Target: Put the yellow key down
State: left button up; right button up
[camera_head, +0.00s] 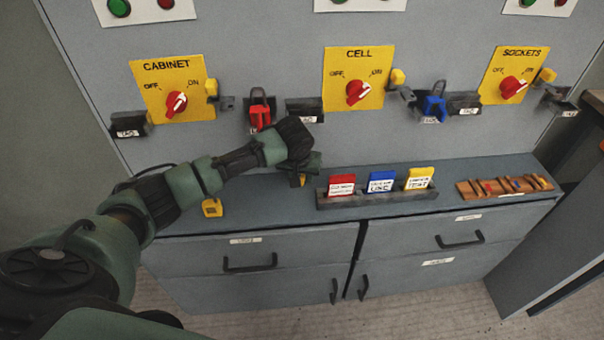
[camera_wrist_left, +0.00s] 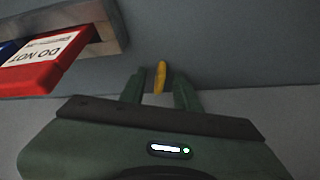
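The yellow key (camera_head: 298,181) is at the grey counter, left of the card holder, mostly hidden by my left gripper (camera_head: 304,172) in the head view. In the left wrist view the key (camera_wrist_left: 160,78) shows as a narrow yellow piece between the two fingers of the left gripper (camera_wrist_left: 160,85). A gap shows on each side of it, so the fingers look open around it. I cannot tell whether the key touches the counter. My right gripper is in neither view.
A holder (camera_head: 335,202) with red, blue and yellow cards stands right of the gripper. A wooden rack (camera_head: 504,188) lies farther right. A yellow padlock (camera_head: 211,207) sits left on the counter (camera_head: 260,216). The panel behind carries switches and a red padlock (camera_head: 260,114).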

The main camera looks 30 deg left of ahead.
pick_arm(q)
jog(key=shift+r, duration=0.5)
jog(key=v, duration=1.2)
jog(key=shift+p, duration=0.4)
jog(key=shift+s+d+f, duration=0.1)
jog(key=shift+f, duration=0.05)
